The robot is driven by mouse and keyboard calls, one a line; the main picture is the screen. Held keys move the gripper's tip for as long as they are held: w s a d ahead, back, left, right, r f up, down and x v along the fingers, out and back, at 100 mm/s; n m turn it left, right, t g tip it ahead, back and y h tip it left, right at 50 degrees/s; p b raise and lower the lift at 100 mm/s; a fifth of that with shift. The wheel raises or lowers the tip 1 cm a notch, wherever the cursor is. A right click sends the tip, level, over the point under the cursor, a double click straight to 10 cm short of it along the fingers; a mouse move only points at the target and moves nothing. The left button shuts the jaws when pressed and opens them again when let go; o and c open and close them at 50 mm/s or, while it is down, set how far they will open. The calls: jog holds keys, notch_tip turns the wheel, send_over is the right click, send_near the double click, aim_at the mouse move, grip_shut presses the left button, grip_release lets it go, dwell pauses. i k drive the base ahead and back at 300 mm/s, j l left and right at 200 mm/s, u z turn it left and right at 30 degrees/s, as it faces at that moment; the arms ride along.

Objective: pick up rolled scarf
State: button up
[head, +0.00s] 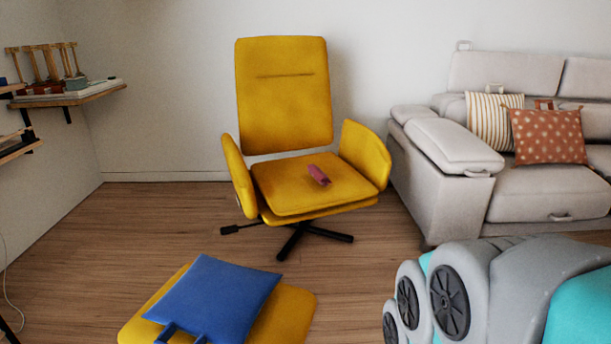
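A small pinkish-red roll, which looks like the rolled scarf (319,175), lies on the seat of the yellow armchair (290,193), a little right of the seat's middle. It lies at a slant, with nothing touching it but the seat. My arm (520,290) fills the lower right of the head view in grey and teal. My gripper does not show in this view.
A yellow footstool (294,312) with a blue cushion (215,297) on it stands in front of the chair. A grey sofa (455,190) with cushions is at the right. Wall shelves (70,97) hang at the left. Wood floor is clear between footstool and chair.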

aim_at(322, 177)
jog(key=i+l+z, duration=0.1)
jog(key=i+z, duration=0.35)
jog(key=i+u, duration=0.1)
jog(key=i, duration=0.5)
jog(key=i+l, duration=0.15)
jog(key=i, duration=0.45)
jog(key=i+l+u, duration=0.15)
jog(key=i, duration=0.45)
jog(key=i+u, duration=0.2)
jog(key=u, duration=0.5)
